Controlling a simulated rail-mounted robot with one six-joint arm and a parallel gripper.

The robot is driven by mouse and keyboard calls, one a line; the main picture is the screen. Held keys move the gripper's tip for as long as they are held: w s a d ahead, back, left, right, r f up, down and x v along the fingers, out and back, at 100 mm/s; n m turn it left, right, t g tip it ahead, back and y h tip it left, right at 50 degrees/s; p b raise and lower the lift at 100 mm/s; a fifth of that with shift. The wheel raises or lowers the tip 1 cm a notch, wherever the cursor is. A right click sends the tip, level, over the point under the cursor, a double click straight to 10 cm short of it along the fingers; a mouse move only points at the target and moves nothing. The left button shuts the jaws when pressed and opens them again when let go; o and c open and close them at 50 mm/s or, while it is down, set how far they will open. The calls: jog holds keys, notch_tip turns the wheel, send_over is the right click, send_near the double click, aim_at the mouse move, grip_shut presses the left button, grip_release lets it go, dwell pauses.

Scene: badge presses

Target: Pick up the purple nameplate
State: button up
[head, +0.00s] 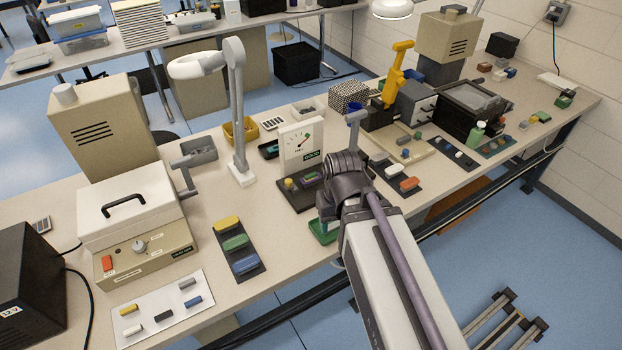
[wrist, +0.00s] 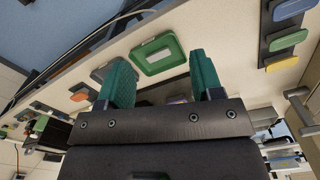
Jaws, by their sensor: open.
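In the wrist view a small purplish patch (wrist: 176,99) shows low between my fingers, mostly hidden by the gripper body. My gripper (wrist: 161,72) is open, with two teal fingers apart and nothing held between them. In the head view my wrist is just right of the gauge base, and a teal finger (head: 323,200) shows close beside it. I cannot tell the exact gap to the nameplate.
A green tray (head: 324,231) lies near the table's front edge; it also shows in the wrist view (wrist: 158,54). Left of it, a dark rack (head: 253,272) holds yellow, green and blue plates. A white lamp stand (head: 242,175) rises behind. More racks and presses stand right.

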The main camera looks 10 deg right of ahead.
jog(key=shift+o, duration=0.6)
jog(key=n+b, duration=0.2)
jog(key=n, duration=2)
send_over(311, 174)
notch_tip(311, 174, down, 2)
notch_tip(311, 174, down, 11)
jog(key=b, duration=1.1)
jog(key=shift+s, duration=0.1)
jog(key=shift+f, duration=0.25)
jog(key=c, duration=1.1)
